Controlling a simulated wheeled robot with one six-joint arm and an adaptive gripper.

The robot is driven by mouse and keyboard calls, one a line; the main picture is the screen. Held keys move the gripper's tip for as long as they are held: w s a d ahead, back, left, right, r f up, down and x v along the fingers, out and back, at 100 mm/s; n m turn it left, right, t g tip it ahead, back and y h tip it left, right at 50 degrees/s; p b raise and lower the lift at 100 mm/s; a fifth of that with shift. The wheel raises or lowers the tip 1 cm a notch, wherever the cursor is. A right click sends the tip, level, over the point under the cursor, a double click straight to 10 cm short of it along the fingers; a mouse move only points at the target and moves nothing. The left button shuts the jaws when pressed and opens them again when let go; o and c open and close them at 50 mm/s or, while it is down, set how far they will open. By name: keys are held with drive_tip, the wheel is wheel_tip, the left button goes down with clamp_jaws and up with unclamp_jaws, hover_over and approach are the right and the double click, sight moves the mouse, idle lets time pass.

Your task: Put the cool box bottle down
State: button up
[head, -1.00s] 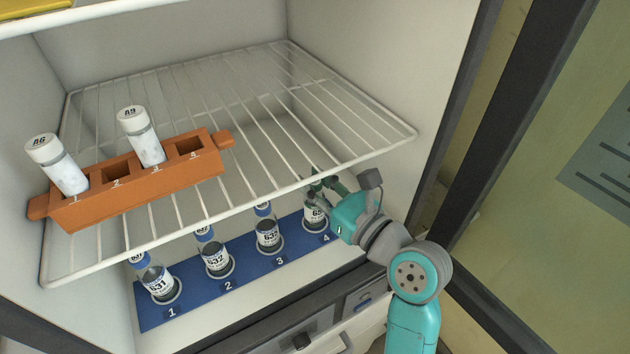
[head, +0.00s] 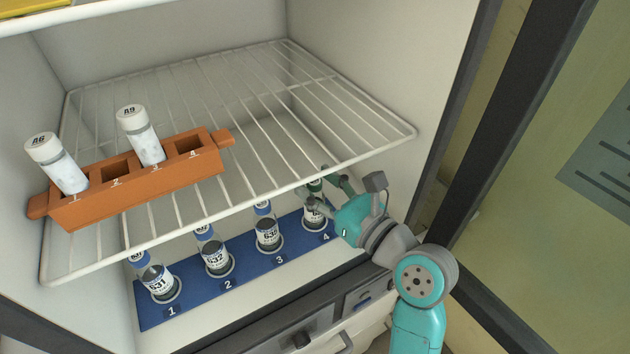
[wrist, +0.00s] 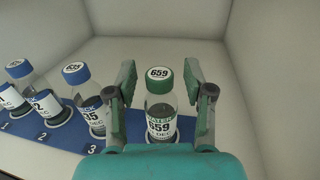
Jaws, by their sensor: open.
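The bottle with a green cap marked 659 (wrist: 160,112) stands upright at place 4 of the blue mat. In the head view the bottle (head: 313,215) shows partly behind my gripper. My gripper (wrist: 158,82) is open, with one finger on each side of the bottle and a gap showing on both sides. In the head view my gripper (head: 325,184) is at the right end of the mat, below the front edge of the wire shelf. The blue mat (head: 196,297) lies on the incubator floor with places numbered 1 to 4.
Blue-capped bottles stand at place 1 (head: 160,284), place 2 (head: 217,257) and place 3 (head: 268,235). The wire shelf (head: 260,125) hangs close above them. It bears an orange rack (head: 140,190) with two white-filled bottles. The incubator wall is at the right.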

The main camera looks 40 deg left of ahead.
drive_tip(key=s+d, duration=0.2)
drive_tip(key=d, duration=0.8)
drive_tip(key=shift+s+d, duration=0.15)
drive_tip(key=shift+d, duration=0.25)
drive_tip(key=s+d+f+n+t+h, duration=0.2)
drive_tip(key=d+f+t+h, duration=0.3)
drive_tip(key=d+f, duration=0.55)
drive_tip(key=s+d+f+n+t+h, duration=0.25)
drive_tip(key=d+f+t+h, duration=0.25)
drive_tip(key=d+f, duration=0.55)
drive_tip(key=s+d+f+n+t+h, duration=0.1)
drive_tip(key=s+d+f+n+h, duration=0.15)
drive_tip(key=s+d, duration=0.3)
drive_tip(key=s+d+f+n+h, duration=0.2)
drive_tip(key=s+d+n+h, duration=0.15)
drive_tip(key=s, duration=0.35)
drive_tip(key=s+d+r+n+h, duration=0.1)
drive_tip(key=s+d+r+n, duration=0.2)
drive_tip(key=s+n, duration=0.6)
drive_tip(key=shift+s+r+n+h, duration=0.35)
drive_tip(key=shift+s+r, duration=0.45)
drive_tip(key=shift+s, duration=0.3)
